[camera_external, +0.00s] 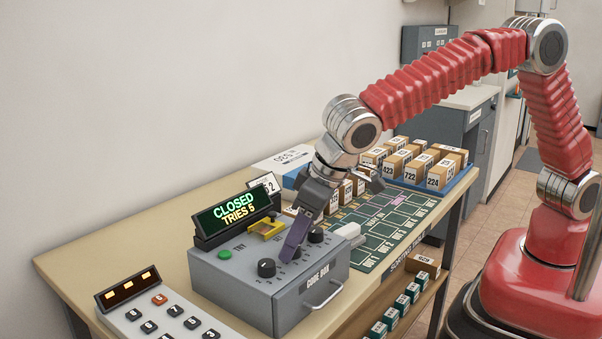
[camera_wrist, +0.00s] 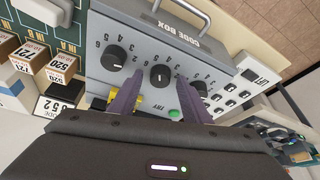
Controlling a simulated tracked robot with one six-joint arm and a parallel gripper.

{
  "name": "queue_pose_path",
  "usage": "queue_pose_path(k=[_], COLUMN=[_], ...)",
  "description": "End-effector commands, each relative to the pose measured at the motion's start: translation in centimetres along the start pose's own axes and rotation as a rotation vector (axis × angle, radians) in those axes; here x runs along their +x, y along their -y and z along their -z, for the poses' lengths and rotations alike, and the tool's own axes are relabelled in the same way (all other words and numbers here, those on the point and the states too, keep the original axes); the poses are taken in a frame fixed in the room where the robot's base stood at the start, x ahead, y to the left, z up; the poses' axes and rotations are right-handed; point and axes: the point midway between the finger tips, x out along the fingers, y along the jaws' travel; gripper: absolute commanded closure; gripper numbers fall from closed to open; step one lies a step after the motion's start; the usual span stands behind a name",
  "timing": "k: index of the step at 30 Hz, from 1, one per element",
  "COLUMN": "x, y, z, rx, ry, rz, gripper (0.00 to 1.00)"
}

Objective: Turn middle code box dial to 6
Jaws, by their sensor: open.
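The grey code box (camera_external: 235,282) sits on the table with three black dials in a row; it appears upside down in the wrist view (camera_wrist: 225,55). My gripper (camera_external: 290,254) points down at the middle dial, with its purple fingers apart. In the wrist view the middle dial (camera_wrist: 160,77) lies between the open fingertips of my gripper (camera_wrist: 158,80); contact cannot be told. Its white mark looks upright there, but the number it points to is unclear. The fingers largely hide this dial in the external view. The outer dials are at its sides (camera_wrist: 114,58) (camera_wrist: 200,88).
The display (camera_external: 233,212) reads "CLOSED TRIES 5". A green button (camera_external: 225,254) and a yellow part (camera_external: 267,228) are on the box top. A keypad (camera_external: 170,320) stands left of the box. Numbered parcels (camera_external: 440,174) and a green mat (camera_external: 372,254) lie behind and right.

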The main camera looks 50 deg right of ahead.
Motion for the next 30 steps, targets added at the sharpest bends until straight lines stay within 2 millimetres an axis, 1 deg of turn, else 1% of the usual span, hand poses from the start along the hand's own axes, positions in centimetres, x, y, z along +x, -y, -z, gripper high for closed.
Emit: queue_pose_path(k=[3,20,30], x=[-0.01,-0.04,-0.03], y=[0.0,0.03,0.0], z=[-0.01,-0.02,-0.02], rx=[0.0,0.0,-0.024], ry=[0.0,0.0,0.0], rz=[0.0,0.0,0.011], gripper=[0.58,0.97,0.97])
